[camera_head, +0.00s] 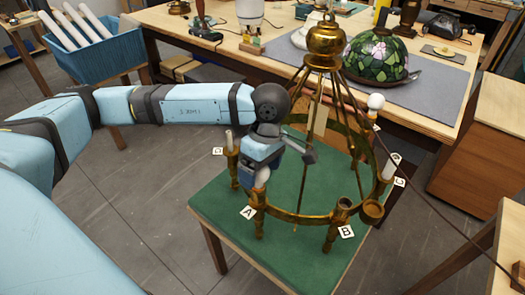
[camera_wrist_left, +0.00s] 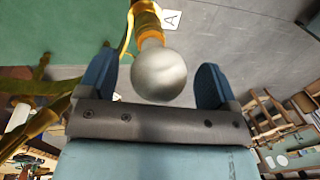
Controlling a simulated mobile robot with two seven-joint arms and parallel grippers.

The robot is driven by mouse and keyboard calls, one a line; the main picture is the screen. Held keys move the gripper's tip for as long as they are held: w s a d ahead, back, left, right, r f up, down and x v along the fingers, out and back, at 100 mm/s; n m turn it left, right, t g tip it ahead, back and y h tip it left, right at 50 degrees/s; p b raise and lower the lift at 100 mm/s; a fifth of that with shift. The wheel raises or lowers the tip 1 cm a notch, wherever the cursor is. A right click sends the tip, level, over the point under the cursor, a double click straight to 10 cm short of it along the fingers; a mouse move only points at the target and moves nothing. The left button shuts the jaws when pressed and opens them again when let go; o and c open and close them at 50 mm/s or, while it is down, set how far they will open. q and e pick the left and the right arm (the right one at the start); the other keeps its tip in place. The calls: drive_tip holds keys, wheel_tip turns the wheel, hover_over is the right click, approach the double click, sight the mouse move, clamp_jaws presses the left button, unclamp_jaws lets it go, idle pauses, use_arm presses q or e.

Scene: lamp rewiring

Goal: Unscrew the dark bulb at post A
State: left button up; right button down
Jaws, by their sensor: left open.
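The dark bulb (camera_wrist_left: 160,75) looks dull grey and round in the left wrist view, seated on the brass post A (camera_wrist_left: 146,22). In the head view a small part of the bulb (camera_head: 262,177) shows under my left gripper (camera_head: 261,168), above post A (camera_head: 257,210) and its white A label (camera_head: 248,212). My left gripper is open. In the left wrist view its two blue fingers stand on either side of the bulb, with a visible gap on each side. My right gripper is not in view.
The brass chandelier frame (camera_head: 326,45) stands on a green-topped table (camera_head: 225,222). Post B (camera_head: 341,210) has an empty-looking socket; a white bulb (camera_head: 376,102) sits at the far right. A blue crate of tubes (camera_head: 95,62) and a bench with a stained-glass shade (camera_head: 376,60) lie behind.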

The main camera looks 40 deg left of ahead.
use_arm(q)
drive_tip(key=shift+s+f, duration=0.1)
drive_tip(key=shift+f, duration=0.45)
drive_tip(key=c, duration=1)
drive_tip(key=shift+o, duration=1.3)
drive_tip(key=shift+c, duration=1.1)
drive_tip(key=shift+n, duration=1.1)
drive_tip(key=n+h+b, duration=0.1)
drive_tip(key=n, duration=0.3)
drive_tip(key=shift+a+n, duration=0.1)
drive_tip(key=shift+n, duration=0.2)
drive_tip(key=shift+w+r+n, duration=0.1)
drive_tip(key=shift+w+n, duration=0.1)
drive_tip(key=shift+n, duration=0.4)
drive_tip(key=shift+t, duration=0.3)
